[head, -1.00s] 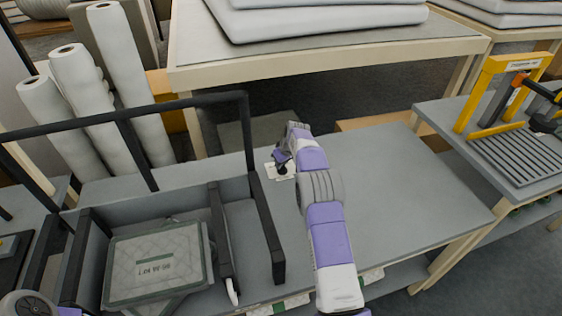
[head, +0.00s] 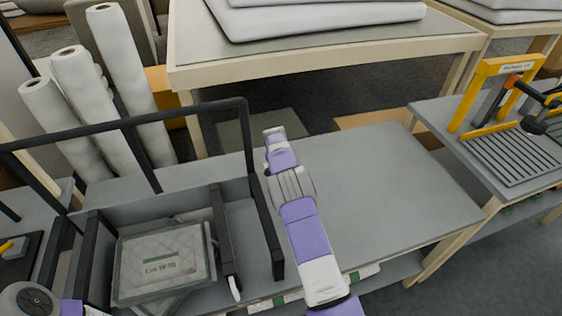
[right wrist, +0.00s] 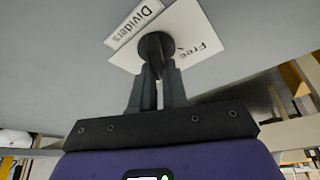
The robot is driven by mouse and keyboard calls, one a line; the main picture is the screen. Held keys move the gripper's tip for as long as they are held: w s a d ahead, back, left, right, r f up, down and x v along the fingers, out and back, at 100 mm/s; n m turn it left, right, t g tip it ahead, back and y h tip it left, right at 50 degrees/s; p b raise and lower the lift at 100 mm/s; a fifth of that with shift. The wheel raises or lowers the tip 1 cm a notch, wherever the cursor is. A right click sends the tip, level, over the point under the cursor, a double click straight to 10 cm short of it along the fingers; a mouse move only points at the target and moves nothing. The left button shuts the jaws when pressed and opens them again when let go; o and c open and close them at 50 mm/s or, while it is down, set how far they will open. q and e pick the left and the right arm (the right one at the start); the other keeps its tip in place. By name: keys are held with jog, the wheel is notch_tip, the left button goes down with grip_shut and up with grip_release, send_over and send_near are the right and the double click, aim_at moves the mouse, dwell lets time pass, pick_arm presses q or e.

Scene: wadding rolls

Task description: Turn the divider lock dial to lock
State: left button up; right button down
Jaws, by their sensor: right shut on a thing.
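The divider lock dial (right wrist: 156,46) is a dark round knob on a white plate (right wrist: 184,22) in the right wrist view. The plate reads "Free" to the right of the knob. A "Dividers" label (right wrist: 135,22) lies at its upper left. My right gripper (right wrist: 157,72) is shut on the dial, one finger on each side. In the head view my right arm hides the dial and its plate. My left gripper is out of view.
White rolls (head: 125,75) stand behind. The grey table (head: 385,190) is clear to the right. A yellow-framed rack (head: 480,90) stands far right.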

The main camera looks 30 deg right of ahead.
jog(key=shift+m, duration=0.9)
jog(key=shift+d+h, duration=0.1)
jog(key=shift+h, duration=0.2)
jog(key=c, duration=1.1)
grip_release()
jog(key=shift+c, duration=0.2)
notch_tip(320, 180, up, 10)
jog(key=p, duration=0.2)
